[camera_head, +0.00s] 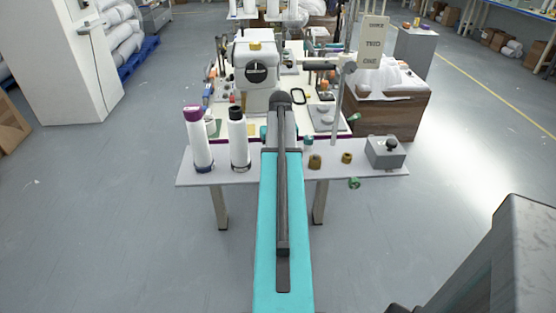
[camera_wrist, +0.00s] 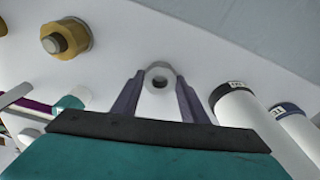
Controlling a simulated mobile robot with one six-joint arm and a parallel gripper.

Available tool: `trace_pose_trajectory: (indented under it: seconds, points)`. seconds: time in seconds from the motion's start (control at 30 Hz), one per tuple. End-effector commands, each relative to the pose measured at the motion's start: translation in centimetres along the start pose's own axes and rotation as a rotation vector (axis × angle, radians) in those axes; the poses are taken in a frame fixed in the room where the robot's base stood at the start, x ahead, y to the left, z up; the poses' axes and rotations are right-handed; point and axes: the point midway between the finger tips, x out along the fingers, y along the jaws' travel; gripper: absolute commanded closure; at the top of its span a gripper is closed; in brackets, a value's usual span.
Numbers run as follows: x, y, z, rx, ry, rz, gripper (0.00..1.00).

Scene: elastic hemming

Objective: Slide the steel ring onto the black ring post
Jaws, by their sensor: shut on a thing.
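In the wrist view my gripper (camera_wrist: 160,88) has its two dark fingers closed on a small pale grey steel ring (camera_wrist: 160,70). The ring is between the fingertips, with its hole facing the camera. A small darker spot shows in the hole, but I cannot tell whether it is a post or shadow. I cannot clearly make out the black ring post in either view. In the head view my own arm covers the gripper, the ring and the middle of the pale table (camera_head: 232,178).
Two white cones, one purple-topped (camera_head: 201,140) and one black-topped (camera_head: 238,140), stand left of my arm. Brass pieces (camera_head: 315,161) and a grey box with a black knob (camera_head: 386,152) are right. A white sewing machine (camera_head: 257,75) stands behind.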

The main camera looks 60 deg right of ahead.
Motion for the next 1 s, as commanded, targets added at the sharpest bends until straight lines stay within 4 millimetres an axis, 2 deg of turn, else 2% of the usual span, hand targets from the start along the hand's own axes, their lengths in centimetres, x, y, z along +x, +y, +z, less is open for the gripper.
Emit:
trace_pose_trajectory:
  seconds: [0.27,0.57,1.0]
  points:
    - [-1.1,0.0,-0.2,0.000,0.002,0.000,0.85]
    - [-3.5,0.1,-0.5,0.001,0.002,0.001,0.85]
    - [-4.5,1.2,5.1,0.002,0.001,0.000,0.85]
